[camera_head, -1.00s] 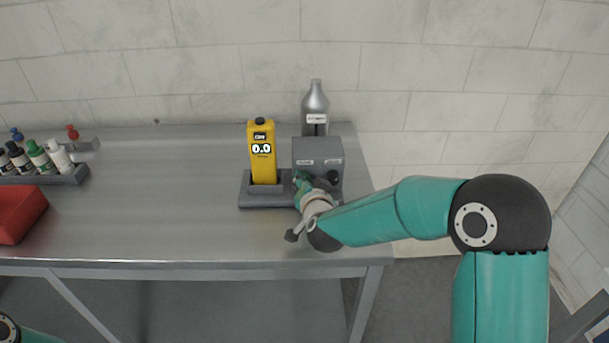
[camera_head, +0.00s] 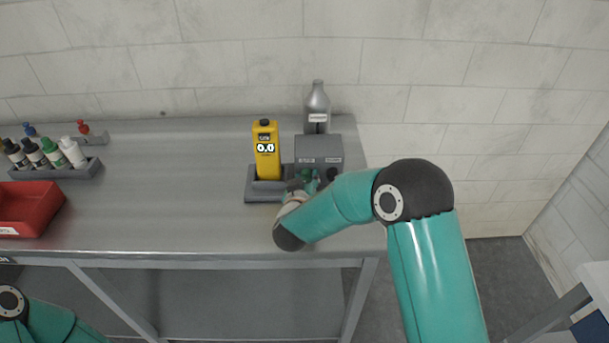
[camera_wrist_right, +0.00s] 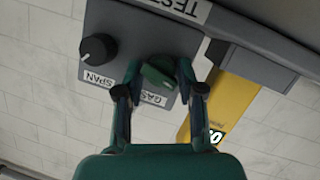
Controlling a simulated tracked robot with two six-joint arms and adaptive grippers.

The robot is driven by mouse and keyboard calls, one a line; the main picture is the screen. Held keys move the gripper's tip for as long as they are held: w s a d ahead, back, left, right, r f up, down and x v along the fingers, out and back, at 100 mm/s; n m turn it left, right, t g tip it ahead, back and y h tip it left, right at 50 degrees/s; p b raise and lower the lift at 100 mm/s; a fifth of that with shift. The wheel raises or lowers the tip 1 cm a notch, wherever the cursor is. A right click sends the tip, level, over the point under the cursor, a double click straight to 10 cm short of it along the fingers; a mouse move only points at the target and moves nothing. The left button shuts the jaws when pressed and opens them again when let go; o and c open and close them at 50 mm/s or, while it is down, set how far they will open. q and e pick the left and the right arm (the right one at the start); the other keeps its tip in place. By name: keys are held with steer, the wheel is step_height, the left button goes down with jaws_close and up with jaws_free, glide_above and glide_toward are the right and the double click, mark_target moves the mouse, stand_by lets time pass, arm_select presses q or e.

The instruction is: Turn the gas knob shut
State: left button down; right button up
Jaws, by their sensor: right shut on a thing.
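The grey gas box (camera_head: 319,149) stands at the right end of the steel table, with its two knobs on the front. In the right wrist view the green gas knob (camera_wrist_right: 158,74) sits beside the "GAS" label. My right gripper (camera_wrist_right: 160,80) is shut on this knob, one finger on each side. In the head view my right gripper (camera_head: 308,182) is at the front of the box, and my wrist and forearm partly hide it. My left gripper is out of view; only part of my left arm shows at the bottom left.
The black span knob (camera_wrist_right: 97,48) is beside the gas knob. A yellow meter reading 0.0 (camera_head: 266,160) stands in a grey dock (camera_head: 262,198). A silver bottle (camera_head: 317,102) is behind the box. Small bottles (camera_head: 55,152) and a red bin (camera_head: 28,207) are left; mid-table is clear.

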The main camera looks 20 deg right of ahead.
steer(key=shift+w+a+n+h, duration=0.1)
steer(key=shift+a+n+h, duration=0.25)
steer(key=shift+n, duration=0.55)
steer(key=shift+p, duration=0.3)
steer(key=o, duration=1)
steer(key=shift+o, duration=0.2)
steer(key=shift+d, duration=0.1)
steer(key=v, duration=1.2)
steer(key=shift+f, duration=0.2)
